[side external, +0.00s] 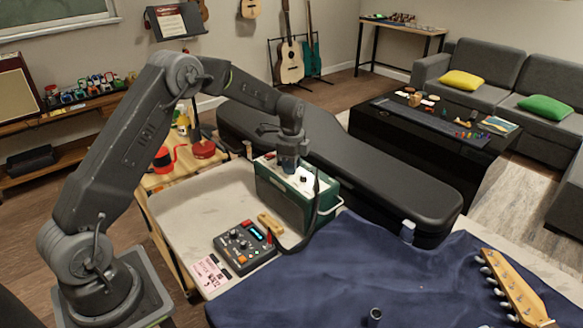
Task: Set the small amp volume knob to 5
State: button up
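The small amp (285,205) is a dark green box with a pale top panel, standing on the white worktop behind the pedal. A small dark knob (303,179) shows on its top panel, too small to read any scale or setting. My gripper (289,168) points down over the left part of the amp's top, close to the panel. Its fingers are small and dark, so I cannot tell whether they are open or touch a knob. The part of the panel behind the gripper is hidden.
A grey pedal with knobs and a lit display (246,246) sits in front of the amp. A wooden block (271,223) lies between them. A long black case (380,185) lies behind the amp. A blue cloth (370,275) and a guitar headstock (515,285) are at right.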

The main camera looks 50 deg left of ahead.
jog(key=m, duration=0.6)
jog(key=shift+m, duration=0.3)
jog(key=m, duration=0.5)
jog(key=o, duration=0.4)
jog(key=n, duration=0.3)
jog(key=shift+n, duration=0.3)
jog(key=n, duration=0.5)
